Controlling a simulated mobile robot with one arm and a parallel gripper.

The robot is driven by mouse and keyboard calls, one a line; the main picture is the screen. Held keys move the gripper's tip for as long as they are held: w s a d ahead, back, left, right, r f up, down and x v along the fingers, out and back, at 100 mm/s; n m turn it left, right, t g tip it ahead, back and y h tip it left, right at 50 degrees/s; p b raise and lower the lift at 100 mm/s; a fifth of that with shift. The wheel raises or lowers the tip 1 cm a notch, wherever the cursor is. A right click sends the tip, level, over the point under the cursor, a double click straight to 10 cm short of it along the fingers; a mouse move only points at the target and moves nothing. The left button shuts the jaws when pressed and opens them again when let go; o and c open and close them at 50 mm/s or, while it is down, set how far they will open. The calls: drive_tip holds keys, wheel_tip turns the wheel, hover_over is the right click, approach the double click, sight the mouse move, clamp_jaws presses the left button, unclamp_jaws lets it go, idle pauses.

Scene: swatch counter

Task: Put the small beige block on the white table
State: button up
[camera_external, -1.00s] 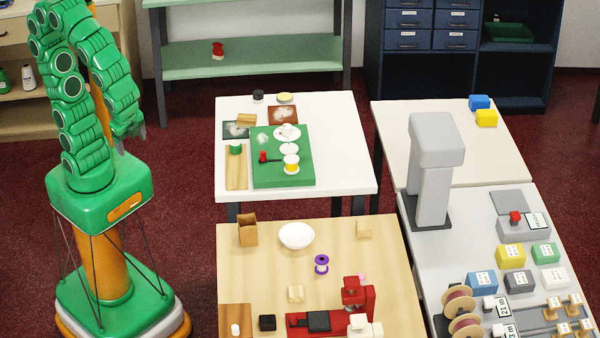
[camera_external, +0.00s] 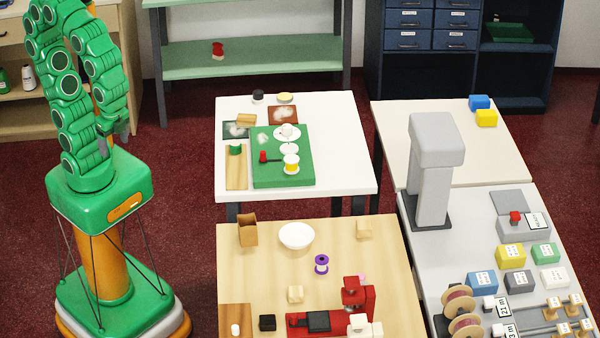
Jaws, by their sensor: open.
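Two small beige blocks are on the light wooden table (camera_external: 340,260): one beige block (camera_external: 295,293) near its middle, another beige block (camera_external: 364,228) near its far right. I cannot tell which one the task names. The white table (camera_external: 345,150) stands behind the wooden table, with a clear strip along its right side. A tan block (camera_external: 246,120) lies on its left part. My gripper (camera_external: 121,143) hangs beside my own column at the left, well away from both tables. It is small in view, open, and holds nothing visible.
A green board (camera_external: 262,178) with cups and a yellow spool is on the white table. A white bowl (camera_external: 296,235), a brown holder (camera_external: 248,230), a purple spool (camera_external: 321,264) and a red machine (camera_external: 357,300) stand on the wooden table. Red floor separates me from the tables.

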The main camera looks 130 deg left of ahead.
drive_tip(key=w+r+n, duration=0.2)
drive_tip(key=w+r, duration=0.1)
drive_tip(key=w, duration=1.3)
drive_tip(key=n+t, duration=0.2)
drive_tip(key=n, duration=0.5)
hover_over(296, 290)
drive_tip(key=f, duration=2.1)
drive_tip(key=shift+a, duration=0.3)
drive_tip(key=shift+w+a+f, duration=0.1)
drive_tip(key=shift+w+f, duration=0.15)
drive_tip(key=shift+f, duration=0.15)
wheel_tip(296, 290, down, 2)
drive_tip(key=shift+s+d+f, duration=0.15)
drive_tip(key=shift+d+f, duration=0.05)
drive_tip(key=shift+f, duration=1.2)
drive_tip(key=shift+s+d+f, duration=0.1)
drive_tip(key=shift+d+f, duration=0.1)
drive_tip(key=shift+f, duration=1.2)
drive_tip(key=c, duration=1.2)
